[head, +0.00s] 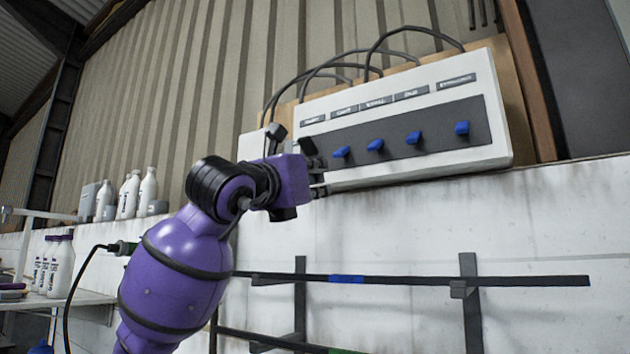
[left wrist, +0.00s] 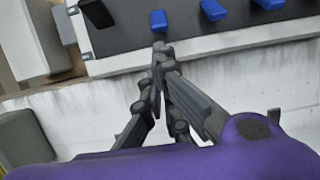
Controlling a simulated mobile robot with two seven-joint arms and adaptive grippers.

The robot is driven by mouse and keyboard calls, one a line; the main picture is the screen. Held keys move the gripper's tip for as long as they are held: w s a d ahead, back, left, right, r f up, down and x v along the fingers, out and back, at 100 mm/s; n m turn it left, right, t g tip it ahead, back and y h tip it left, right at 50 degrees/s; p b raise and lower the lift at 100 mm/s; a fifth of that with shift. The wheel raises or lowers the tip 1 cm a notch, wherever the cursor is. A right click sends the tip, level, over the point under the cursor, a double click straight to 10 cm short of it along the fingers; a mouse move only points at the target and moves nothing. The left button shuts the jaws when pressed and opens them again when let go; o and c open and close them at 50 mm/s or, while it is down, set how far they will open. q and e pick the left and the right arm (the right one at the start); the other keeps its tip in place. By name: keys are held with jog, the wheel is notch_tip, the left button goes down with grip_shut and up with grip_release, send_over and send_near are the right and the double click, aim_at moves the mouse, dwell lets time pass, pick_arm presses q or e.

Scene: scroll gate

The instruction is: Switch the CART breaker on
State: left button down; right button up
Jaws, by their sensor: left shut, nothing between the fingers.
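The white breaker panel (head: 420,165) is on the wall, with a dark strip that bears a row of switches below several small labels. The labels are too small to read surely, so I cannot tell which one says CART. Blue levers show on the strip, among them one nearest my gripper (head: 342,152), which also shows in the left wrist view (left wrist: 158,20). To its left in the wrist view is a black lever (left wrist: 97,13). My left gripper (head: 320,178) is shut and empty; its fingertips (left wrist: 160,48) are at the panel's lower edge, below the levers. My right gripper is out of view.
Black cables arch over the panel's top. Below it, a rack with a dark horizontal bar (head: 420,280) stands before the white wall. White bottles (head: 148,192) stand on the ledge at left, and more bottles are on a shelf below. Space in front of the panel's right half is clear.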

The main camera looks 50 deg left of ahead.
aim_at(342, 177)
pick_arm(q)
jog(key=p+x, duration=0.1)
jog(key=x, duration=0.4)
jog(key=shift+w+a+r+p, duration=0.1)
jog(key=shift+w+a+p, duration=0.1)
jog(key=shift+p, duration=0.2)
jog(key=shift+w+a, duration=0.1)
jog(key=shift+w, duration=0.35)
jog(key=shift+s+r+g+p, duration=0.3)
jog(key=shift+g+p, duration=0.1)
jog(key=shift+p, duration=0.3)
